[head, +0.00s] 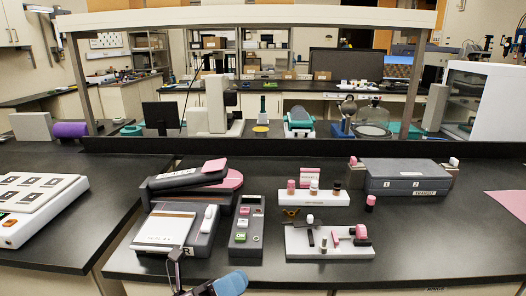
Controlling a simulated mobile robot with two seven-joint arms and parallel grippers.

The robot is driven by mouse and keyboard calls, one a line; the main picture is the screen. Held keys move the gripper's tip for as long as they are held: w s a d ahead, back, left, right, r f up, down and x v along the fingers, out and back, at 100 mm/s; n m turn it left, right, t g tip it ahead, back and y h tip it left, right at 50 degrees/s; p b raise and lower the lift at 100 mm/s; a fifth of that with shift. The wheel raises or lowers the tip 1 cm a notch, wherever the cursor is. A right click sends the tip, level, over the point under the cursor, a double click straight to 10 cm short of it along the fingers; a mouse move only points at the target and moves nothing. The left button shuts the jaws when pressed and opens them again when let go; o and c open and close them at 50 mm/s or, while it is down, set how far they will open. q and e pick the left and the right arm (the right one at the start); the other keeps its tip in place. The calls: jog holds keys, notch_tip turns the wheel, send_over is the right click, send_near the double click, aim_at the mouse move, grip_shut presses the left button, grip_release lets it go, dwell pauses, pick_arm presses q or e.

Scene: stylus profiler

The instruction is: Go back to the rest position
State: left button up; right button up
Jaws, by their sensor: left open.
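My left gripper (176,256) shows small at the bottom edge of the head view, in front of the bench's front edge. A blue part of my arm shows beside it. The gripper is open, and I see nothing between its fingers. It appears just in front of the grey stylus profiler (205,222), which has a raised dark lid and a white plate; the exact gap is hard to tell. My right gripper is not in view.
A grey control box (246,223) with buttons stands right of the profiler. A white holder with small bottles (314,199), a white tool stand (330,241) and a grey drawer box (407,177) follow rightward. A white button panel (37,205) is at left. The black bench's front right (440,245) is clear.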

pick_arm(q)
jog(key=s+a+f+n+t+y, duration=0.35)
jog(key=a+f+n+y, duration=0.6)
jog(key=n, duration=0.65)
jog(key=s+a+f+n+t+y, duration=0.4)
jog(key=a+f+n+y, duration=0.5)
jog(key=n, duration=0.7)
jog(key=s+a+f+n+g+y, duration=0.2)
jog(key=s+a+f+n+g, duration=0.1)
jog(key=s+f+n, duration=0.4)
jog(key=shift+s+a+f+g, duration=0.35)
jog(key=shift+s+f+g, duration=0.35)
jog(key=shift+s, duration=0.55)
jog(key=shift+f, duration=0.1)
